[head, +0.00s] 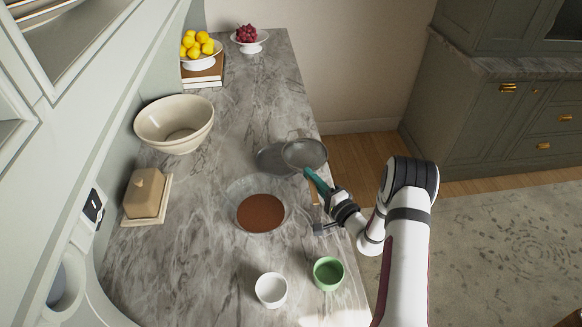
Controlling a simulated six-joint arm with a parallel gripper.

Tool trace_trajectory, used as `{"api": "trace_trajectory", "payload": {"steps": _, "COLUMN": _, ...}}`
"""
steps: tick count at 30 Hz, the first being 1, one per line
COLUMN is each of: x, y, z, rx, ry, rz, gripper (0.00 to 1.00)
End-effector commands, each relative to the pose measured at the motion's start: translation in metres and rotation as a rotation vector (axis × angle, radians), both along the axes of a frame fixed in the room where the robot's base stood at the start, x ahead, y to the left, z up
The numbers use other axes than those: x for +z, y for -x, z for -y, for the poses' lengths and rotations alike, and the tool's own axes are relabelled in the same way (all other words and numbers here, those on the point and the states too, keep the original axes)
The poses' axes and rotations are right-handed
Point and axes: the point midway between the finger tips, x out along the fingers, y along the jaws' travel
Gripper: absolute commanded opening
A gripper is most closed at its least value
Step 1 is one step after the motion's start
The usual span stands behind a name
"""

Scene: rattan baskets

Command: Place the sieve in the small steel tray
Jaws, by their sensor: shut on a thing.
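The sieve (304,153) is a round grey mesh bowl with a teal handle (318,182). My gripper (328,193) is shut on the handle and holds the sieve near the counter's right edge, with the mesh end pointing away from my arm. A flat, dark grey rounded shape (270,160) lies on the counter just left of the sieve and is partly covered by it. I cannot tell whether it is the small steel tray or the sieve's shadow.
A grey-rimmed bowl (232,201) with brown contents stands just left of my gripper. A white cup (271,290) and green cup (328,273) are nearer. The far counter middle is clear.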

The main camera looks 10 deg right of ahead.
Motion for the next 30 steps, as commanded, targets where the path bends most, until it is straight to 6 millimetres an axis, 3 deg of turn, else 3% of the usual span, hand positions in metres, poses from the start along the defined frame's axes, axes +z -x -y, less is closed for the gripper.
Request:
{"api": "trace_trajectory", "payload": {"steps": 3, "x": -0.015, "y": -0.026, "z": -0.014, "rx": 0.003, "ry": 0.000, "rz": 0.001, "gripper": 0.00}}
{"api": "trace_trajectory", "payload": {"steps": 12, "x": -0.043, "y": -0.066, "z": -0.034, "rx": 0.002, "ry": 0.000, "rz": 0.001, "gripper": 0.00}}
{"api": "trace_trajectory", "payload": {"steps": 24, "x": -0.051, "y": -0.071, "z": -0.036, "rx": 0.001, "ry": -0.001, "rz": 0.000, "gripper": 0.00}}
{"api": "trace_trajectory", "payload": {"steps": 25, "x": -0.051, "y": -0.071, "z": -0.036, "rx": 0.001, "ry": -0.001, "rz": 0.000, "gripper": 0.12}}
{"api": "trace_trajectory", "payload": {"steps": 27, "x": -0.051, "y": -0.071, "z": -0.035, "rx": 0.001, "ry": 0.000, "rz": 0.000, "gripper": 0.25}}
{"api": "trace_trajectory", "payload": {"steps": 30, "x": -0.051, "y": -0.071, "z": -0.036, "rx": 0.001, "ry": 0.000, "rz": 0.000, "gripper": 0.37}}
